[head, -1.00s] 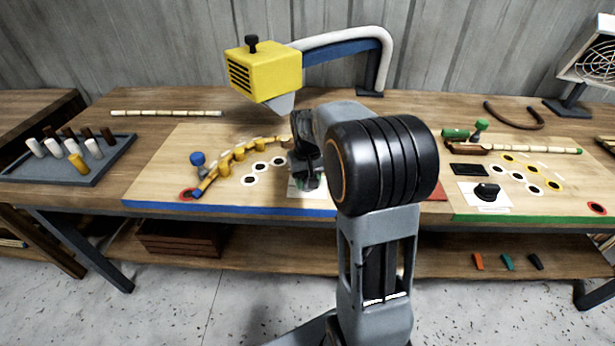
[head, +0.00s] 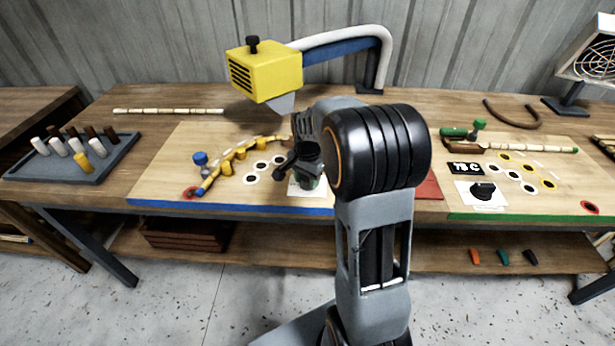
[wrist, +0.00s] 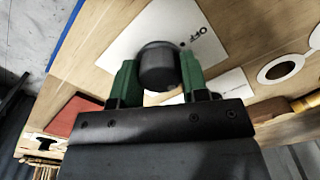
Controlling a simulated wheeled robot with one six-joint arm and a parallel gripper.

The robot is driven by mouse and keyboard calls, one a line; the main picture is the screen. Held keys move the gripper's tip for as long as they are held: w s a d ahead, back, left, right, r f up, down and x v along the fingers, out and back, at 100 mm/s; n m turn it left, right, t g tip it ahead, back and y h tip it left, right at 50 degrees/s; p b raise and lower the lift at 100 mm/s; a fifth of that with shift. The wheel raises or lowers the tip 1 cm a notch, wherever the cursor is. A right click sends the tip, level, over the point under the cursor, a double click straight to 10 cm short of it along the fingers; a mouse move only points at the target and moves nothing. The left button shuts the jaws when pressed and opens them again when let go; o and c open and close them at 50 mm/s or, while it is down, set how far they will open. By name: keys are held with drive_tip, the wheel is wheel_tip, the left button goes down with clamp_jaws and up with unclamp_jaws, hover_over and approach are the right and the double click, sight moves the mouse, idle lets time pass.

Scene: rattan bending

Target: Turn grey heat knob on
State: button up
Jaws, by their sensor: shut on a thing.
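A dark grey knob (wrist: 158,66) stands on a white card (wrist: 130,45) marked OFF, on the blue-edged board (head: 215,205). My gripper (wrist: 159,72) has its green fingers on either side of the knob and is shut on it. In the head view my gripper (head: 309,178) is low over the white card, and the knob is hidden there by my gripper. The knob's pointer mark is not clear to me.
A second dark knob (head: 483,191) sits on the green-edged board (head: 470,216), below a display (head: 466,168) that reads about 78 C. A yellow heater head (head: 265,75) overhangs the blue-edged board. A grey peg tray (head: 75,178) is at left.

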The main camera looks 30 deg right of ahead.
drive_tip(key=shift+r+m, duration=0.1)
drive_tip(key=shift+m, duration=1.1)
drive_tip(key=o, duration=0.9)
drive_tip(key=shift+o, duration=0.2)
wheel_tip(320, 180, up, 14)
drive_tip(key=p, duration=0.1)
